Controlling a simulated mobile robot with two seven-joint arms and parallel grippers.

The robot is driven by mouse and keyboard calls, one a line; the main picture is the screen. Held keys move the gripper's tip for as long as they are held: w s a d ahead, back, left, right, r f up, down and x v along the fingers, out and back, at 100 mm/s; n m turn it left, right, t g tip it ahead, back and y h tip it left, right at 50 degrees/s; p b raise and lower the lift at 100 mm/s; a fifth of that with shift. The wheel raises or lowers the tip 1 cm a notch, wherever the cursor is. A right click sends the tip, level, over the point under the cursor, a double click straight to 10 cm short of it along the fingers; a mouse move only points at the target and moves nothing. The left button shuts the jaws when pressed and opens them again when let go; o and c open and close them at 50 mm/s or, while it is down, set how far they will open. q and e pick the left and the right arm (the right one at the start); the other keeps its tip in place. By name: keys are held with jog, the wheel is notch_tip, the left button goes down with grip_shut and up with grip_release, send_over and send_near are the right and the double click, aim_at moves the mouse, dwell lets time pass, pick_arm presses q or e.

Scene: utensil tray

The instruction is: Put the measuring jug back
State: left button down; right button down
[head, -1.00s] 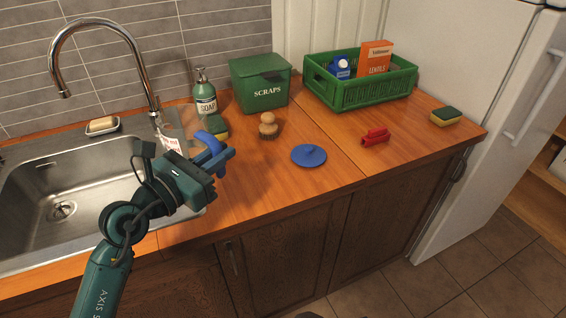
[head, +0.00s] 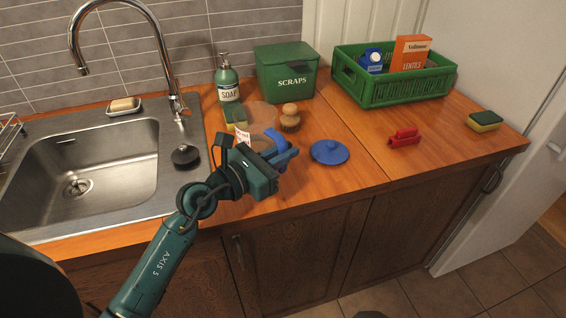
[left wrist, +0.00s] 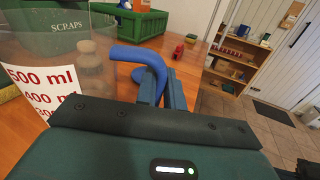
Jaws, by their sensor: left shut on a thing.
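The measuring jug (head: 262,116) is clear, with a blue handle (head: 276,139) and red markings on a white label. It is upright over the counter right of the sink, in front of the soap bottle and scraps bin. My left gripper (head: 284,158) is shut on the handle. In the left wrist view the jug (left wrist: 58,45) fills the left side, and the handle (left wrist: 135,54) runs into the fingers (left wrist: 162,82). I cannot tell whether its base touches the counter. My right gripper is not in view.
Near the jug are a sponge (head: 236,116), a wooden brush (head: 290,118) and a blue lid (head: 329,152). The soap bottle (head: 228,80), scraps bin (head: 286,72) and green crate (head: 366,94) stand behind. A red clip (head: 404,138) lies right; the sink (head: 95,170) is left.

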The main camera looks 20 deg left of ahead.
pick_arm(q)
jog(key=shift+f, duration=0.95)
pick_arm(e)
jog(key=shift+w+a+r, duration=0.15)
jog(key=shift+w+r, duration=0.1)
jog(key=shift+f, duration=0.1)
pick_arm(q)
jog(key=c, duration=2)
grip_release()
jog(key=shift+f+b, duration=0.25)
jog(key=shift+b, duration=0.05)
jog(key=o, duration=0.5)
jog(key=shift+r, duration=0.15)
